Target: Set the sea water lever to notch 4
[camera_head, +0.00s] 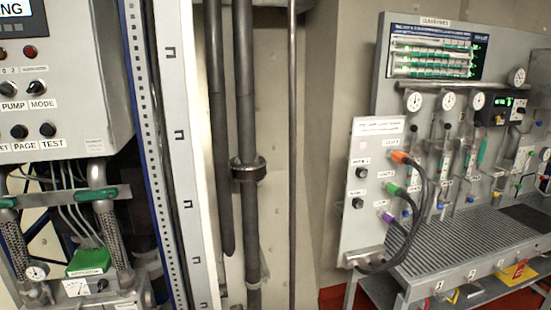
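I cannot make out a lever marked as sea water, and no notch numbers can be read beside any lever. Two green handles sit on the pipework at the left, a left green handle (8,203) at the picture's edge and a right green handle (97,193) on a pipe fitting. Both lie roughly level. Several small green-handled fittings (483,150) show on the panel at the far right, too small to read. My gripper is not in view.
A grey control cabinet (80,70) stands at the upper left beside a perforated upright rail (143,110). Dark vertical pipes (246,110) run in the middle. At right, a bench with a grated top (450,245) has a plate of looping cables (421,200).

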